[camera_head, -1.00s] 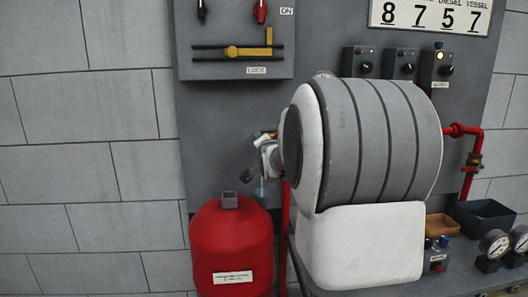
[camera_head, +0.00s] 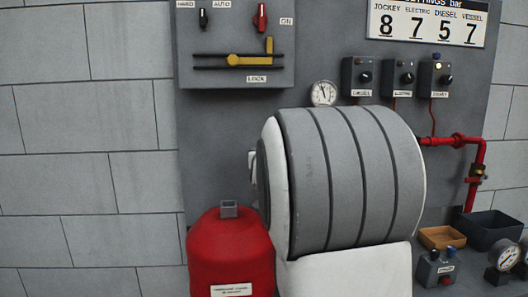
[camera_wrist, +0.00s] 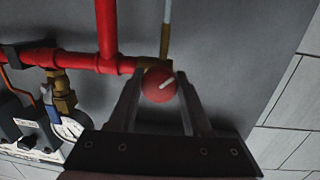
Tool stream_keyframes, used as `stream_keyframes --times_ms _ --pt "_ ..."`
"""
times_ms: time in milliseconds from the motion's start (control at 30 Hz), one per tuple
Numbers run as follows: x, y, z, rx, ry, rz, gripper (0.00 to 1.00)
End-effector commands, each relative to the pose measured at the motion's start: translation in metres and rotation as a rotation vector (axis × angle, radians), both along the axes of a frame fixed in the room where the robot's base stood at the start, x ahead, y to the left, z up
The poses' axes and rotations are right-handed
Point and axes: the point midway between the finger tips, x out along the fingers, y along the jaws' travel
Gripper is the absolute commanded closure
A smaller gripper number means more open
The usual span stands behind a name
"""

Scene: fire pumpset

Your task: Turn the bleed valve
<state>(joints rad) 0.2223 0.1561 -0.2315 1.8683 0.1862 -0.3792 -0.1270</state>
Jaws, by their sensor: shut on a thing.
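In the head view my arm's large grey and white link hides the knob and the gripper.
In the wrist view red pipes (camera_wrist: 80,60) run left of the knob, with a gauge (camera_wrist: 68,128) and brass fitting lower left. In the head view a red vessel (camera_head: 230,255) stands left of my arm. Control boxes (camera_head: 398,77), trays (camera_head: 490,230) and gauges (camera_head: 503,256) are to the right.

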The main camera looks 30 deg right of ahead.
Motion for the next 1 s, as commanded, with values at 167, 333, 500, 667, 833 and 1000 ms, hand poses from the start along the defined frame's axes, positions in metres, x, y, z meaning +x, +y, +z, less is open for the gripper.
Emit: stream_keyframes --times_ms 167,333,500,667,833,1000 --pt "-0.0002 -0.0002 -0.0012 -0.107 0.057 0.0 1.0" --pt "-0.0003 -0.0004 -0.0009 -0.182 0.092 -0.001 1.0" --pt "-0.0006 -0.0008 -0.0009 -0.225 0.112 -0.002 1.0" --pt "-0.0006 -0.0009 -0.0009 -0.242 0.119 -0.001 1.0" --pt "-0.0006 -0.0011 -0.0008 -0.245 0.119 -0.002 1.0" --pt "-0.0006 -0.0011 -0.0007 -0.245 0.119 -0.002 1.0"
